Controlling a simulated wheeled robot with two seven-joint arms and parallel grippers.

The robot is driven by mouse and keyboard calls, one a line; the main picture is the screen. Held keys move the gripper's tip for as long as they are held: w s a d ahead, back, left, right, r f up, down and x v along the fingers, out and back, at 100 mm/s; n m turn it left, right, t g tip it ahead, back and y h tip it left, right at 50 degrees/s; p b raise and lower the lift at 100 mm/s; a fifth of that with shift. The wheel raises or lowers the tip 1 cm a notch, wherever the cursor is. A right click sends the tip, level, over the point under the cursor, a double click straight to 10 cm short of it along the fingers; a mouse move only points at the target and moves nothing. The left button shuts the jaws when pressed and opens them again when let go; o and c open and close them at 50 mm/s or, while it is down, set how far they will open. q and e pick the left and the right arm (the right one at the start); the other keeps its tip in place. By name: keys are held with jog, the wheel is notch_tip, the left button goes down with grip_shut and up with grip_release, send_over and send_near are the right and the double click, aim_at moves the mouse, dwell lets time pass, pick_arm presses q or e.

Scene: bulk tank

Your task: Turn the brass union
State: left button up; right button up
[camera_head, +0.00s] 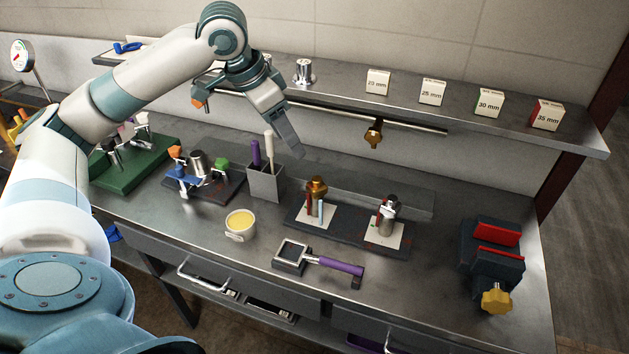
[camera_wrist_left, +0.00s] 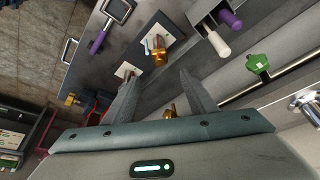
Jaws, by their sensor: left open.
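A brass fitting (camera_head: 316,187), which looks like the union, stands upright on a white pad of the dark plate (camera_head: 347,231). It also shows in the left wrist view (camera_wrist_left: 158,50). A similar brass piece (camera_head: 373,135) hangs from the rail under the shelf. A steel fitting (camera_head: 388,212) stands on the plate's other pad. My left gripper (camera_head: 291,143) is above the bench, up and left of the upright brass fitting and apart from it. Its two fingers (camera_wrist_left: 158,80) are spread with nothing gripped. My right gripper is out of view.
A grey holder (camera_head: 265,185) with purple and white handles stands beside the plate. A purple-handled tool (camera_head: 335,265) and a yellow-filled cup (camera_head: 240,223) lie in front. The shelf (camera_head: 340,85) overhangs the back. A dark vise-like block (camera_head: 492,255) is at right.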

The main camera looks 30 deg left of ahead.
aim_at(313, 180)
pick_arm(q)
jog(key=p+x, duration=0.2)
jog(key=x, duration=1.3)
jog(key=shift+w+f, duration=0.1)
jog(key=shift+f, duration=0.15)
jog(key=shift+w+d+f, duration=0.1)
jog(key=shift+w+f, duration=0.05)
jog(key=shift+f, duration=0.25)
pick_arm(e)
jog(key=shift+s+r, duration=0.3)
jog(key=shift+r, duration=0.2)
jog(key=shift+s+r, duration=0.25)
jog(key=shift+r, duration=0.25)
pick_arm(q)
jog(key=c, duration=1.1)
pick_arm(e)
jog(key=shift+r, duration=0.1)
